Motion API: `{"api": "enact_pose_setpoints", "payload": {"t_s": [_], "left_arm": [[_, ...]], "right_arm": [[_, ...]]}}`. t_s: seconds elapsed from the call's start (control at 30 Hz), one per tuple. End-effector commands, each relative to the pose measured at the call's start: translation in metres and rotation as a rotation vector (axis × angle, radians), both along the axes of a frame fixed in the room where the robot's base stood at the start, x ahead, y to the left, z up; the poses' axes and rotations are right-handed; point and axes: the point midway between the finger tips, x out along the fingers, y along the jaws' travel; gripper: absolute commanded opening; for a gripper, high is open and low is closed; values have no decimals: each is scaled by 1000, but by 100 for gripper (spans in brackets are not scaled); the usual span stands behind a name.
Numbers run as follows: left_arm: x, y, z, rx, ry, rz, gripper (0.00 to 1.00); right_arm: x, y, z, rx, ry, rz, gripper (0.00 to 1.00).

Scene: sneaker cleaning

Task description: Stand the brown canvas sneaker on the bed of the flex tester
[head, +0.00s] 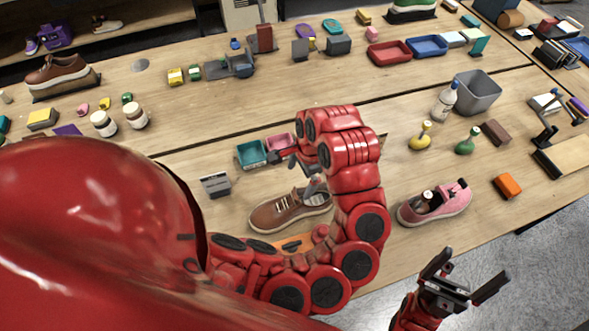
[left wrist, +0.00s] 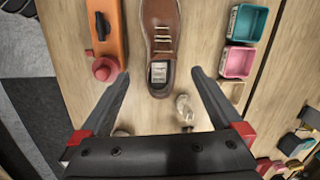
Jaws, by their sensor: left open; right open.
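The brown sneaker (head: 282,212) with pale laces lies upright on the table below my left gripper (head: 298,172). In the left wrist view the sneaker (left wrist: 161,30) points away, with its heel end between the open fingers of the left gripper (left wrist: 160,80); nothing is gripped. My right gripper (head: 463,276) is open and empty, beyond the table's front edge. A black-framed device with a lever and a pale flat bed (head: 569,156), at the far right, looks like the flex tester. The bed looks bare.
An orange block (left wrist: 108,35) with a red knob lies beside the sneaker. Teal (head: 252,153) and pink (head: 280,142) trays stand behind it. A pink sneaker (head: 438,205) with something brown inside sits to the right. Bottles and a grey bin (head: 478,92) stand farther back.

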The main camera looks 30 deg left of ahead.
Motion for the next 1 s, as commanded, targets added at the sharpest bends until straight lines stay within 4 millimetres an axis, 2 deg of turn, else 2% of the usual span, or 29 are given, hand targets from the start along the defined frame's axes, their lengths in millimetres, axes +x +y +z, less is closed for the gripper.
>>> {"api": "enact_pose_setpoints", "payload": {"t_s": [0.03,0.23,0.5,0.77,0.9,1.0], "left_arm": [[0,1,-16,0,1,1,100],[1,8,-55,3,-2,1,100],[0,18,-102,6,0,1,100],[3,22,-121,9,-4,0,100],[7,24,-145,8,2,-2,100],[7,26,-155,5,2,1,100]], "right_arm": [[0,0,-17,0,1,0,100],[0,0,-57,0,1,0,100],[0,0,-55,0,0,0,100],[0,0,-57,0,0,0,100],[0,0,-57,0,0,0,100],[0,0,-51,0,0,0,100]]}}
